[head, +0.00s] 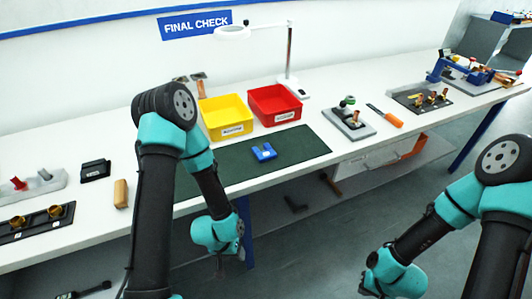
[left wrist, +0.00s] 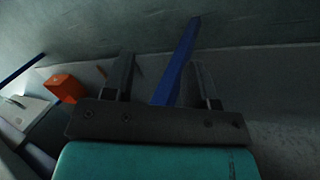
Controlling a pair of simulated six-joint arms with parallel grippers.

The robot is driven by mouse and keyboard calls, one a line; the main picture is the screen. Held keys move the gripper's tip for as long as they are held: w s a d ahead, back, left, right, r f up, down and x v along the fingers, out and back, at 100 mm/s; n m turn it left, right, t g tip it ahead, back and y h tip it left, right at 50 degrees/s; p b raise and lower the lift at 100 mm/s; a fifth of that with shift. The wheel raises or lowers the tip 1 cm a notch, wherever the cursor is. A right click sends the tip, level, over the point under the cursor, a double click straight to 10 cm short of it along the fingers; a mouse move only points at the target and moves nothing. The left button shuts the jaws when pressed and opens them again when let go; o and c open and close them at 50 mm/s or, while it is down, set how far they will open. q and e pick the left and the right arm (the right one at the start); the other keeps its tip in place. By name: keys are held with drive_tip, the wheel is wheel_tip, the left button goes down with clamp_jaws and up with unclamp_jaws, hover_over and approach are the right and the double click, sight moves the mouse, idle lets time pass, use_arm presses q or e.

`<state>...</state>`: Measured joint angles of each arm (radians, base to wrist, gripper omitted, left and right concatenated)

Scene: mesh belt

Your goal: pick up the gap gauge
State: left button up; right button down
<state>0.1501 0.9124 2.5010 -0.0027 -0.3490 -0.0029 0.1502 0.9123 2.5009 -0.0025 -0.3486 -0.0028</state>
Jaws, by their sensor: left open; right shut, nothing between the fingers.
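A blue block with a notch (head: 264,152), which I take to be the gap gauge, lies on the dark green mat (head: 306,146) near the middle of the bench. My left gripper (left wrist: 163,82) is open, with nothing between its fingers in the left wrist view.
A yellow bin (head: 226,118) and a red bin (head: 274,105) stand behind the mat, with a lamp (head: 290,60) beyond. A grey fixture (head: 349,124) and an orange-handled tool (head: 385,116) lie right. A tan block (head: 121,194) and black tray (head: 36,222) are left.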

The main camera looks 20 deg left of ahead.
idle(0.4)
use_arm(q)
drive_tip(key=o, duration=0.9)
